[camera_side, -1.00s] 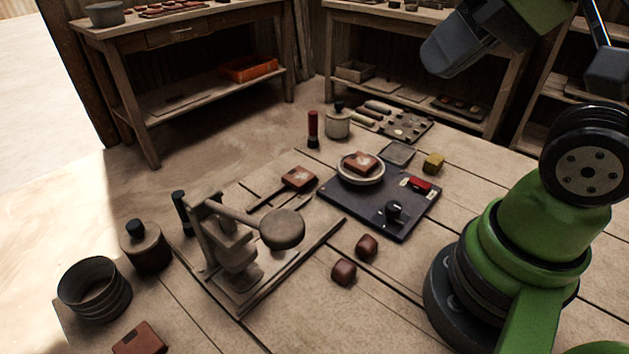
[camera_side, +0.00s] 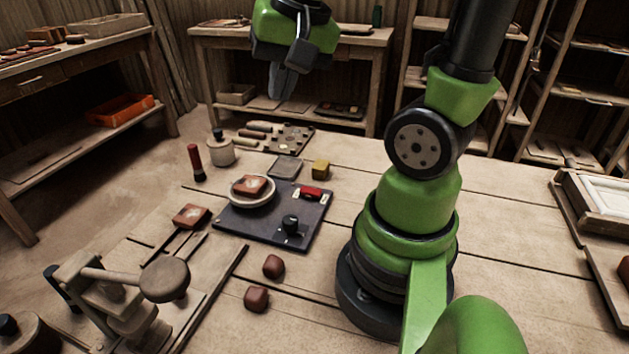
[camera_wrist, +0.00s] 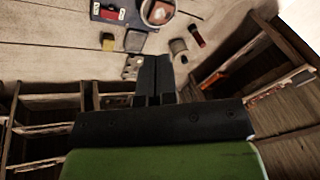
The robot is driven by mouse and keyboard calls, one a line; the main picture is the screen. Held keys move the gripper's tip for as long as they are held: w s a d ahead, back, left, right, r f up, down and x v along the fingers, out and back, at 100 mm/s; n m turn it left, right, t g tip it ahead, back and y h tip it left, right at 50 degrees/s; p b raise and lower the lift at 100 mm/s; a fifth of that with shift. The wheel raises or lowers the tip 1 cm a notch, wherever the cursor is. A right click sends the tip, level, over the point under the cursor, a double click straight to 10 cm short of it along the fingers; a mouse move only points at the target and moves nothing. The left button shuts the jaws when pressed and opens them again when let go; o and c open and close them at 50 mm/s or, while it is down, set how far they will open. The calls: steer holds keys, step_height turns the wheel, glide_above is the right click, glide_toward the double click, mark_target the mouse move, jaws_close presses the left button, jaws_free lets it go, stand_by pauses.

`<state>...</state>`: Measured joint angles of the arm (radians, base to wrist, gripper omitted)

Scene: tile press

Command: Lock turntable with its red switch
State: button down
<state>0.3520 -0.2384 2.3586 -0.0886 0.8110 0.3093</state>
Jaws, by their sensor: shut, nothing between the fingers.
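The turntable (camera_side: 265,201) is a round pale disc on a dark base plate (camera_side: 262,226), with a reddish-brown tile (camera_side: 250,185) lying on it. The red switch (camera_side: 311,192) sits on a pale label at the plate's back right; it also shows at the top of the wrist view (camera_wrist: 109,14). A black knob (camera_side: 291,224) stands near the plate's front. My gripper (camera_side: 284,84) is shut and empty, high above and behind the plate, apart from the switch. In the wrist view my gripper's fingers (camera_wrist: 154,76) are together.
A yellow block (camera_side: 320,169) and a grey square pad (camera_side: 283,167) lie just behind the plate. A red-topped cylinder (camera_side: 196,163) and a lidded jar (camera_side: 220,150) stand at left. A press (camera_side: 125,295) stands front left. Two brown lumps (camera_side: 274,266) lie in front.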

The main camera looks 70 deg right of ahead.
steer(key=d+f+m+g, duration=0.2)
steer(key=d+f+m, duration=0.1)
steer(key=d+f, duration=0.15)
steer(key=m+g, duration=0.2)
steer(key=m, duration=0.2)
glide_above(310, 189)
steer(key=s, duration=0.1)
steer(key=f, duration=0.5)
steer(key=shift+s, duration=0.2)
steer(key=shift+f, duration=0.1)
step_height(310, 189, down, 14)
steer(key=shift+r, duration=0.1)
steer(key=shift+f, duration=0.2)
steer(key=shift+w+r, duration=0.3)
steer(key=shift+w, duration=0.45)
steer(key=shift+r, duration=0.15)
